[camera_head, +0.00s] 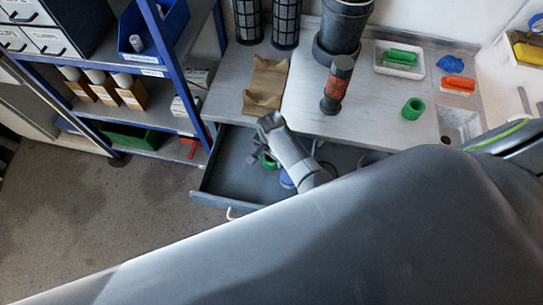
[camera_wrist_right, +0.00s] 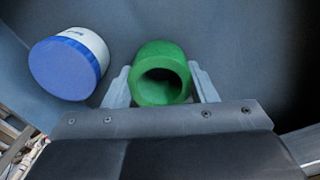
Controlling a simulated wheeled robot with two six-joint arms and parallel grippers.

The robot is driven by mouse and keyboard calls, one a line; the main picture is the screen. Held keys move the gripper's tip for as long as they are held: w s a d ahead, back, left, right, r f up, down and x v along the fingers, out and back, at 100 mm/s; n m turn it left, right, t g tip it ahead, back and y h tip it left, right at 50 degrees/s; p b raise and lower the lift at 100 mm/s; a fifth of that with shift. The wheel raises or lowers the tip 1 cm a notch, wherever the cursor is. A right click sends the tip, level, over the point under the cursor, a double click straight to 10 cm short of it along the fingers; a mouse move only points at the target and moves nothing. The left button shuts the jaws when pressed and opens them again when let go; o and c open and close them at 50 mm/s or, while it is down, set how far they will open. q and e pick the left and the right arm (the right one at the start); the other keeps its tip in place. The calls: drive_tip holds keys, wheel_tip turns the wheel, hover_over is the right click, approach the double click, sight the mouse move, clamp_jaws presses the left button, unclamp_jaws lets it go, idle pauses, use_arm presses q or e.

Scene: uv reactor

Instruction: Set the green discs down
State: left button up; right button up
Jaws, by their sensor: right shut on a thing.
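My right gripper (camera_head: 262,152) reaches down into the open drawer below the bench. In the right wrist view its two fingers (camera_wrist_right: 161,88) are shut on a green disc (camera_wrist_right: 160,66), a thick ring with a dark round hole, one finger on each side. In the head view only a bit of this green disc (camera_head: 269,161) shows beside the gripper. From these views I cannot tell whether it touches the drawer floor. A second green disc (camera_head: 412,108) stands on the bench top at the right. My left gripper is not in view.
The drawer (camera_head: 222,180) also holds a white jar with a blue lid (camera_wrist_right: 68,65), left of the held disc in the wrist view. A red and black cylinder (camera_head: 337,85) stands on the bench above. A blue shelf rack (camera_head: 188,75) stands left of the drawer.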

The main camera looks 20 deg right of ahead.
drive_tip(key=shift+f, duration=0.15)
drive_tip(key=o, duration=1)
drive_tip(key=shift+c, duration=0.2)
drive_tip(key=shift+r, duration=0.45)
wheel_tip(320, 180, up, 12)
drive_tip(key=shift+f+p, duration=0.2)
drive_tip(key=shift+p, duration=0.25)
